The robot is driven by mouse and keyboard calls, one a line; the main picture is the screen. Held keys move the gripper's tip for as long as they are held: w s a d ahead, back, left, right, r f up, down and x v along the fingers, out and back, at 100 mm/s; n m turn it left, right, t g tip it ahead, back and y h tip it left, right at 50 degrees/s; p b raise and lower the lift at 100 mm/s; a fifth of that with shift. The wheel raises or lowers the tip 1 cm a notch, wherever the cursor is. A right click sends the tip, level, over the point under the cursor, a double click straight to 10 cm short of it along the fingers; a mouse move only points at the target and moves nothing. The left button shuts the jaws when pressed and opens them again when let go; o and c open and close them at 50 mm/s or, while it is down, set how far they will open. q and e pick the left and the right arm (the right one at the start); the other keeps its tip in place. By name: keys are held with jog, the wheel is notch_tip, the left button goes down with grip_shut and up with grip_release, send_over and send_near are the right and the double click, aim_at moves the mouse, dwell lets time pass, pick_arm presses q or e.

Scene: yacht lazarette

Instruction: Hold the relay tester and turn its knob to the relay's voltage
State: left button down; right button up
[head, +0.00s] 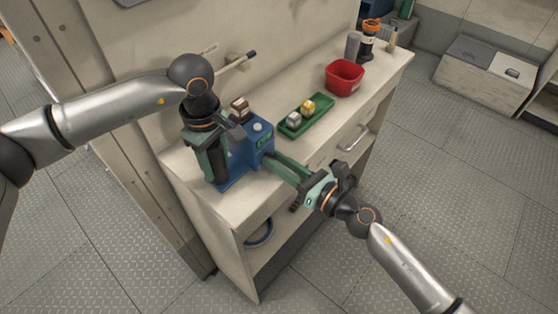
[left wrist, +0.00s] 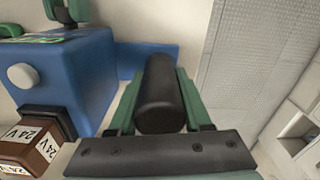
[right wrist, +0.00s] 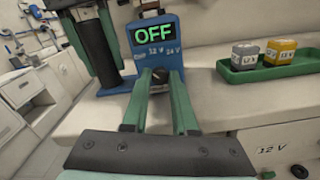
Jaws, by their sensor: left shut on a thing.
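The relay tester is a blue block (head: 236,163) on the bench top. Its lit display (right wrist: 153,35) reads OFF, with 12 V and 24 V printed below. My left gripper (head: 212,160) is shut on the tester's upright black handle (left wrist: 160,95).
A green tray (head: 306,121) with a grey and a yellow relay lies right of the tester. A red bin (head: 344,78) and an orange-topped dark item (head: 369,38) stand further along the bench (head: 190,168). A drawer below is labelled 12 V.

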grip_shut()
jog(key=shift+m, duration=0.3)
jog(key=m, duration=0.3)
jog(key=shift+m, duration=0.4)
jog(key=m, duration=0.3)
jog(key=shift+m, duration=0.3)
jog(key=m, duration=0.5)
jog(key=shift+m, duration=2.5)
